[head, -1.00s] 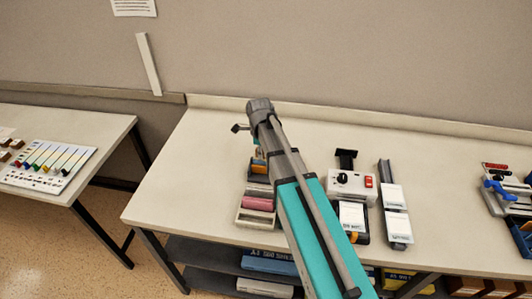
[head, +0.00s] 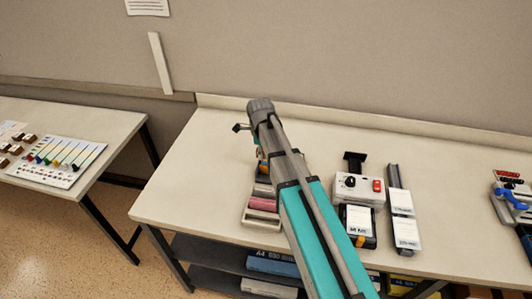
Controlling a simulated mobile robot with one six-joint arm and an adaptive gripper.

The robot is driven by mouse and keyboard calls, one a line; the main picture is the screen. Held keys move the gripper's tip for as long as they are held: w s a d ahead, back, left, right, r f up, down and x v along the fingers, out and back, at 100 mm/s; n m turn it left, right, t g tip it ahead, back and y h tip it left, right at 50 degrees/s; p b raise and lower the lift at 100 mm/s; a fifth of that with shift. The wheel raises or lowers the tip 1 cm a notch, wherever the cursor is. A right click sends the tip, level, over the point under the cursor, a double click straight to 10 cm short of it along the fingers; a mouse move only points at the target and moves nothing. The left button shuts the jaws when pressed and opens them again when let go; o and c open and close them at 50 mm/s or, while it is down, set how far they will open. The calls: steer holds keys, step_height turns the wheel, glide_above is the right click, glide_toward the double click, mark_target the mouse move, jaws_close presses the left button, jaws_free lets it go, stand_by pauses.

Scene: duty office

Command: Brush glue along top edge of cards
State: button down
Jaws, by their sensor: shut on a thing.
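My arm reaches over the bench from the lower middle, and its grey wrist (head: 261,107) is above the bench's left part. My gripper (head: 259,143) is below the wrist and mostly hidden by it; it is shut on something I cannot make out. White card-like pieces lie at the right: one in a black holder (head: 359,221), and two, an upper (head: 401,201) and a lower (head: 407,233), along a dark rail (head: 393,176). The gripper is well left of them. No glue or brush can be made out.
A pale tray (head: 260,219) with a pink piece (head: 264,203) sits beside my arm. A white box (head: 347,188) with a black knob and red switch stands behind the black holder. A blue-handled device (head: 515,198) is far right. The bench's left end (head: 192,180) is clear.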

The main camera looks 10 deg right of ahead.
steer(key=shift+w+a, duration=0.15)
steer(key=shift+a, duration=0.35)
steer(key=shift+r, duration=0.1)
steer(key=shift+w+r+p, duration=0.1)
steer(key=shift+r+p, duration=0.1)
steer(key=shift+p, duration=0.2)
step_height(320, 180, up, 5)
steer(key=p, duration=0.5)
steer(key=shift+r, duration=0.15)
steer(key=shift+r+p, duration=1.55)
steer(key=shift+p, duration=0.1)
steer(key=shift+f, duration=0.1)
